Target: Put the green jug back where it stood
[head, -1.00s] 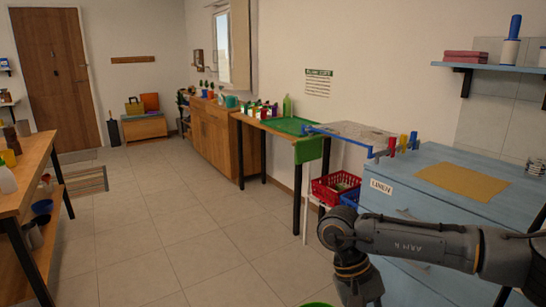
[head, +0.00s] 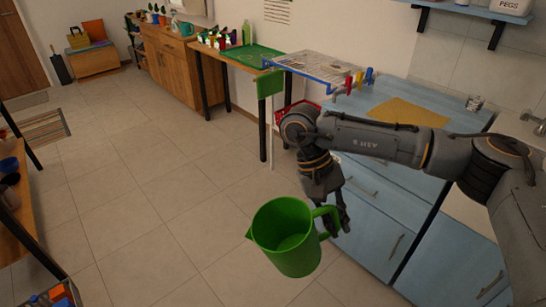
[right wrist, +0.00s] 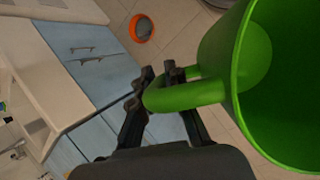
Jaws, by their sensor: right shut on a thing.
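The green jug (head: 283,238) hangs in the air over the tiled floor at the lower middle of the head view. It is roughly upright, a little tilted, with its open mouth showing and its inside looking empty. My right gripper (head: 333,222) is shut on the jug's handle, on the right side of the jug. In the right wrist view the jug (right wrist: 250,85) fills the right side, and the fingers (right wrist: 158,88) close around its handle. My left gripper is not in view.
Blue cabinets (head: 365,205) with a yellow mat (head: 410,112) on top stand right of the jug. A wooden shelf unit (head: 25,235) is at the left. An orange bowl (right wrist: 141,28) lies on the floor. The middle floor is clear.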

